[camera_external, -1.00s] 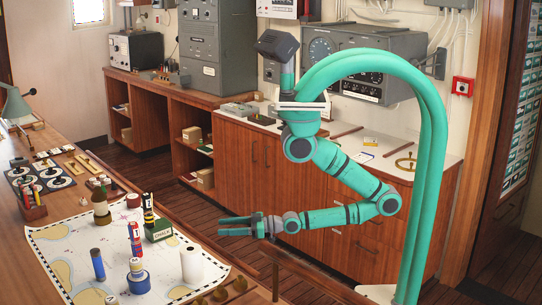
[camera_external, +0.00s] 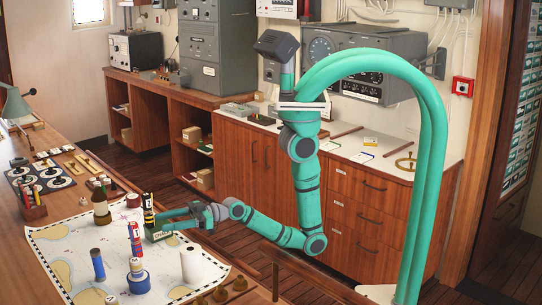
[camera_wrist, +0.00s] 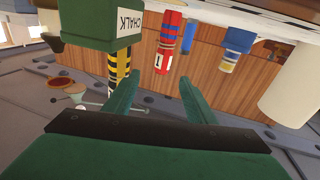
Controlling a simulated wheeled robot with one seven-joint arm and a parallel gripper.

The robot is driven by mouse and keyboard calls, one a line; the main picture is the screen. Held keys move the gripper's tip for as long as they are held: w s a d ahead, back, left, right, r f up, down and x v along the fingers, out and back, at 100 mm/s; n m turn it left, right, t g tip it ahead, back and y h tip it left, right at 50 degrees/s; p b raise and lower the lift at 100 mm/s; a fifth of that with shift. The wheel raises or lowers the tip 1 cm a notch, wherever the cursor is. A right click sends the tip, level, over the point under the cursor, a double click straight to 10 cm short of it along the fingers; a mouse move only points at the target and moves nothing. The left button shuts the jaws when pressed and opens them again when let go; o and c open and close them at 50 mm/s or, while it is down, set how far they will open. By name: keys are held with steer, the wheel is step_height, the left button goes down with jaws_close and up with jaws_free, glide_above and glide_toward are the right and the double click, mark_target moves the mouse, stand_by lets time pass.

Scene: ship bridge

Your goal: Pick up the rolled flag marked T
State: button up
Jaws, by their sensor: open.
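A rolled flag with red, white and blue bands (camera_external: 135,238) stands upright on the chart. It also shows in the wrist view (camera_wrist: 168,45), with a small white label whose mark is hard to read. My gripper (camera_external: 167,222) is open, with nothing between its fingers. It reaches in from the right beside the chalk box, apart from the red, white and blue roll. In the wrist view the open fingers (camera_wrist: 160,82) point toward that roll, which appears beyond the gap between the tips.
The green chalk box (camera_external: 157,234) and a yellow-and-black roll (camera_external: 148,208) stand close to the gripper. A blue roll (camera_external: 97,265), a white roll (camera_external: 191,264) and a blue-and-white item (camera_external: 138,280) stand around on the chart (camera_external: 62,243).

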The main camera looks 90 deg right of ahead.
mark_target(134, 230)
steer(key=shift+g, duration=0.4)
steer(key=shift+x, duration=6.05)
steer(key=shift+s+a+r, duration=0.1)
steer(key=shift+a, duration=0.05)
steer(key=c, duration=1.2)
